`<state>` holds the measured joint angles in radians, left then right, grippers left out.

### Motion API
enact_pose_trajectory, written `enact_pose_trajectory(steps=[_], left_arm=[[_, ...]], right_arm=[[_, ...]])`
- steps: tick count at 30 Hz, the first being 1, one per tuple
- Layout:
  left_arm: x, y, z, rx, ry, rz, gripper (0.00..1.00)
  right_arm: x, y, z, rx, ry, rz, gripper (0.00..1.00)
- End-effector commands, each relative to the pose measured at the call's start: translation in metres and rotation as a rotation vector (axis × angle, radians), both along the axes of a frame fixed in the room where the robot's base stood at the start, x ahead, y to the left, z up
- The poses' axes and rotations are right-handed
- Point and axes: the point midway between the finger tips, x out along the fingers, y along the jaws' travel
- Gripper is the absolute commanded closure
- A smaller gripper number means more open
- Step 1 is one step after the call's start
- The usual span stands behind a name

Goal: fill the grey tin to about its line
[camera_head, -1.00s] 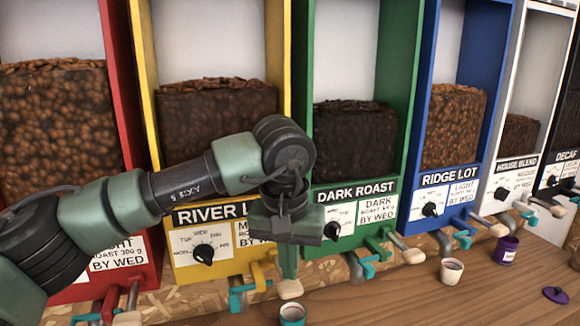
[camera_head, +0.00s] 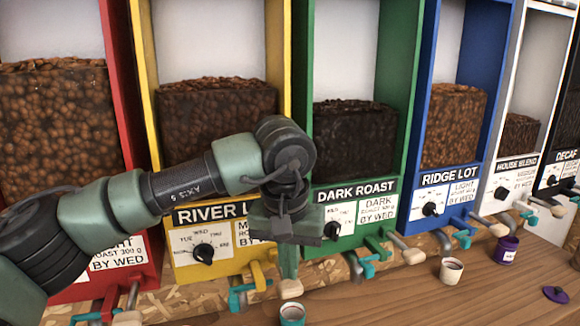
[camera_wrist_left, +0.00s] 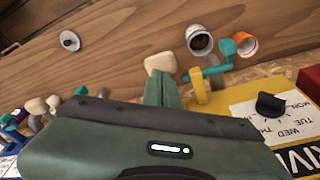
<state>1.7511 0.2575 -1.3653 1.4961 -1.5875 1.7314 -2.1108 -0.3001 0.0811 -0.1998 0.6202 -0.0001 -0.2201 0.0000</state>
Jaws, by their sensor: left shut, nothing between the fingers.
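A grey-white tin (camera_wrist_left: 200,40) with a dark inside stands on the wooden counter in the left wrist view, just beyond a pale wooden lever knob (camera_wrist_left: 160,63). In the head view a small round tin (camera_head: 292,314) with a bluish rim is cut by the bottom edge; I cannot tell for sure that it is the same one. Its fill level and line are not clear. My left gripper (camera_head: 288,272) is shut and empty, pointing down in front of the yellow River Lot dispenser (camera_head: 205,232), right at the knob (camera_head: 290,289). My right gripper is out of view.
A white tin (camera_head: 451,270), a purple tin (camera_head: 507,250) and a purple lid (camera_head: 555,295) are further right. Levers stick out along the dispenser row.

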Motion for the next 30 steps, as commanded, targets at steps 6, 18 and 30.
enact_pose_trajectory(steps=[6,18,30], left_arm=[[0.000,0.000,-0.008,0.000,0.000,0.000,1.00],[0.000,0.000,-0.020,0.000,0.000,0.000,1.00],[0.000,0.000,-0.032,0.001,0.000,0.001,1.00]], right_arm=[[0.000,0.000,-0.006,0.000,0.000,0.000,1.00],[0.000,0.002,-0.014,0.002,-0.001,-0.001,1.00],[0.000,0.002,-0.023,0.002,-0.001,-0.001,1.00]])
